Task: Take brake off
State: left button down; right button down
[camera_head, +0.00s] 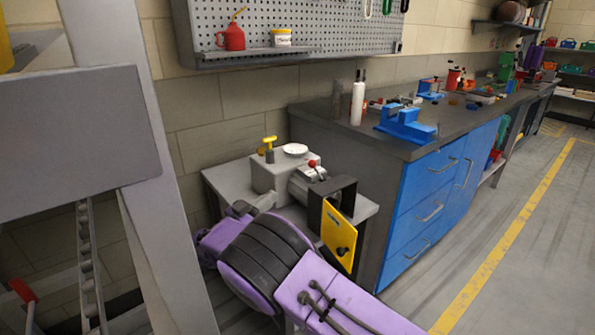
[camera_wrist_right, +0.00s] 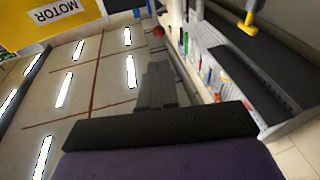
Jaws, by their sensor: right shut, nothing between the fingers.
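The motor unit (camera_head: 268,178) is a grey block on a small grey table. A small lever with a red ball (camera_head: 312,163) stands on it, and the red ball also shows in the right wrist view (camera_wrist_right: 158,31). The frames do not label a brake. My left gripper is not in view.
A yellow plate (camera_head: 338,236) in a black bracket stands right of the unit; "MOTOR" shows on it in the wrist view (camera_wrist_right: 50,18). A yellow handle (camera_head: 269,142) rises behind. The blue workbench (camera_head: 420,200) is at right, the pegboard (camera_head: 290,25) above. The floor at right is clear.

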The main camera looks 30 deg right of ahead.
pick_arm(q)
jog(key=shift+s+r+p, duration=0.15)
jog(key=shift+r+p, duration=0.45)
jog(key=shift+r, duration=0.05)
pick_arm(e)
jog(key=x, duration=1.4)
jog(key=shift+s+r, duration=0.1)
